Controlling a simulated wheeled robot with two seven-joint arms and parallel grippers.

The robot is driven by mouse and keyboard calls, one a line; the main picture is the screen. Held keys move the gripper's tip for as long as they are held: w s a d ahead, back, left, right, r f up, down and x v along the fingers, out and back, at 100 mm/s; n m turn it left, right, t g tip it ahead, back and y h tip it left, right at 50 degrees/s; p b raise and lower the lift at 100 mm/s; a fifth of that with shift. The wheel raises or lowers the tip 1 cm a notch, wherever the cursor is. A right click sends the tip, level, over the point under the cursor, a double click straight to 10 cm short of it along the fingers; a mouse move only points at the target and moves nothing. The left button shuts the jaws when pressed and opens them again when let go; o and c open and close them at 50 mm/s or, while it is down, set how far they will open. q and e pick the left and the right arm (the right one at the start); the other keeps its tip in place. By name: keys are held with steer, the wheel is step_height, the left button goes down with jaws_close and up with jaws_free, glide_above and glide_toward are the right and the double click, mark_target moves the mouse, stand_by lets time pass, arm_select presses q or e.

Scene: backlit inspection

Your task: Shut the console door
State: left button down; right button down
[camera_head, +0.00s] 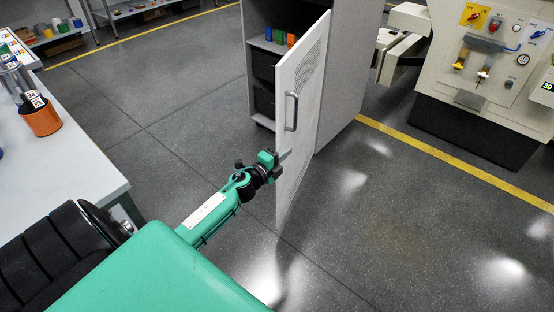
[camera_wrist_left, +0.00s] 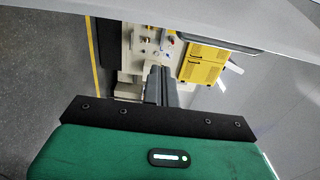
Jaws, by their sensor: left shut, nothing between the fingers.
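The console (camera_head: 345,75) is a grey cabinet with its white door (camera_head: 310,85) swung wide open toward me. The door has a perforated panel and a grey vertical handle (camera_head: 291,112). My left gripper (camera_head: 284,155) is shut and empty, at the lower left edge of the door, below the handle. In the head view its tips overlap the door edge; I cannot tell whether they touch. In the left wrist view the shut fingers (camera_wrist_left: 161,86) point past a pale surface (camera_wrist_left: 270,25), likely the door, along the top and right. My right gripper is not in view.
Inside the console are coloured items (camera_head: 279,37) on a shelf and dark bins (camera_head: 264,66). A white table (camera_head: 60,160) with a copper-coloured container (camera_head: 41,118) stands at left. A machine (camera_head: 485,75) with knobs stands at right behind a yellow floor line. Open floor lies in front of the door.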

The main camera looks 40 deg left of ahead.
mark_target(279, 145)
arm_select(q)
steer(key=shift+w+a, duration=0.5)
steer(key=shift+a, duration=0.4)
steer(key=shift+w+a, duration=0.5)
steer(key=shift+a, duration=0.4)
steer(key=shift+a+b, duration=0.1)
steer(key=shift+b, duration=0.2)
